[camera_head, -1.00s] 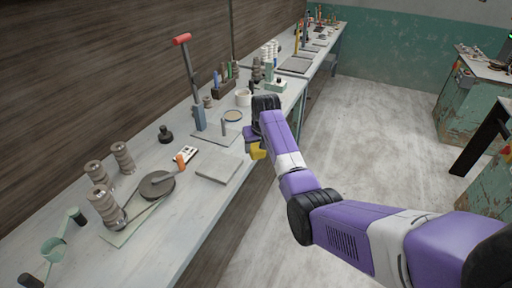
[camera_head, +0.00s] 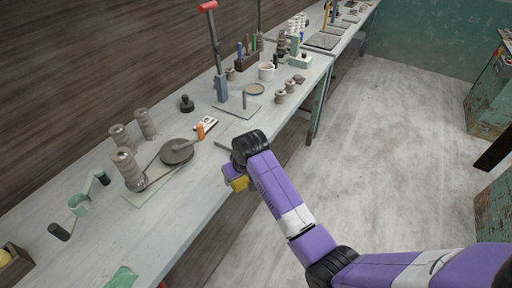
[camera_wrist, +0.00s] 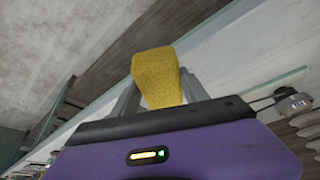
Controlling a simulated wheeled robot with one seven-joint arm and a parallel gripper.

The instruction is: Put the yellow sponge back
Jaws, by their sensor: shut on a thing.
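The yellow sponge (camera_wrist: 157,77) is a speckled block held between the two fingers of my gripper (camera_wrist: 160,95) in the wrist view. In the head view the sponge (camera_head: 239,184) shows as a small yellow patch under my gripper (camera_head: 232,178). My gripper is shut on it, at the front edge of the long workbench (camera_head: 95,236). The gap between the sponge and the bench is hard to judge. My wrist hides part of the sponge.
Open floor lies to the right.

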